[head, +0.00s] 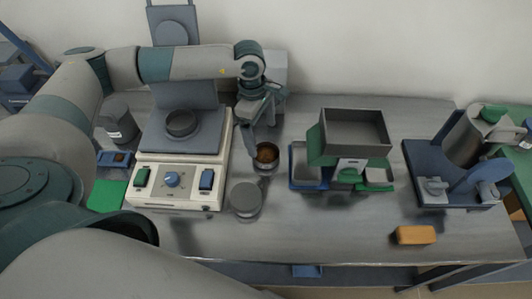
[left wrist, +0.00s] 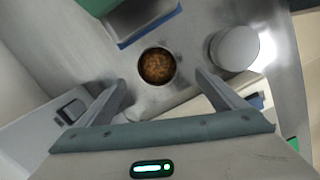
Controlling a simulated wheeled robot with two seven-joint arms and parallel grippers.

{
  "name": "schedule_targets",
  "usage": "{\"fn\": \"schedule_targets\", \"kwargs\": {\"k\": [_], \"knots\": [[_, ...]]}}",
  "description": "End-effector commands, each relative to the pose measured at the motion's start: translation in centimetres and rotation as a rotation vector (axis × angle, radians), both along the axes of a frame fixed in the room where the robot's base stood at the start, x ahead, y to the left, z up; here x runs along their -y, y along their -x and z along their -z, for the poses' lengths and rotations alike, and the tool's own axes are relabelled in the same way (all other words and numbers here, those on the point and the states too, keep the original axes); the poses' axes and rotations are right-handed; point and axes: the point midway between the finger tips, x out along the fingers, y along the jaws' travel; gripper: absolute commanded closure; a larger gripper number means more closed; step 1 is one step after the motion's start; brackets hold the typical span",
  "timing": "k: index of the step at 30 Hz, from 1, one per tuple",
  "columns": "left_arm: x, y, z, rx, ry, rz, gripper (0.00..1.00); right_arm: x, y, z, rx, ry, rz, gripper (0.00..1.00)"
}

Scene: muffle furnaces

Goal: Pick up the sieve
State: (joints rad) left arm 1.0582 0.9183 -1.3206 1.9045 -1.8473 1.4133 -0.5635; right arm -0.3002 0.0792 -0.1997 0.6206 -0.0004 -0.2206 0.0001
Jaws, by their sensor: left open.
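A small round metal cup with brown grainy contents (head: 265,154) stands on the bench right of the white device; I cannot tell for sure whether it is the sieve. In the left wrist view the cup (left wrist: 156,66) lies between and beyond the fingertips. My left gripper (head: 262,126) is open and empty, pointing down close above the cup. Both fingers show in the left wrist view (left wrist: 160,80), apart from the cup as far as I can see. A grey round lidded container (head: 245,198) stands in front of it. My right gripper is not in view.
Left is a white device (head: 180,188) with a grey disc (head: 181,123) on top. Right of the cup is a grey open box (head: 353,130) over blue and green trays. Farther right is a blue-based machine (head: 450,190). An orange block (head: 415,235) lies near the front edge.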

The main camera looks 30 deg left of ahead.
Motion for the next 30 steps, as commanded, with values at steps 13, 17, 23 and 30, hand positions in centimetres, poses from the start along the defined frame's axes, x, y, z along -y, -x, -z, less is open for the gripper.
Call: {"fn": "schedule_targets", "kwargs": {"k": [13, 17, 23, 30], "knots": [[0.4, -0.1, 3.7, 0.001, 0.0, 0.0, 0.1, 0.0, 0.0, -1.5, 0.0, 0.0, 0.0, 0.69], [0.4, -0.1, 3.7, 0.001, 0.0, 0.0, 0.1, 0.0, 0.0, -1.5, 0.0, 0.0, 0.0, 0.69], [0.4, -0.1, 3.8, 0.0, 0.0, -0.001, 0.1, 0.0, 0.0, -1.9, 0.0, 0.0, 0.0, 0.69], [0.6, -0.5, 5.7, -0.002, -0.001, -0.001, 0.1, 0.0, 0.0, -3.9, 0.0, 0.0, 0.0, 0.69]]}}
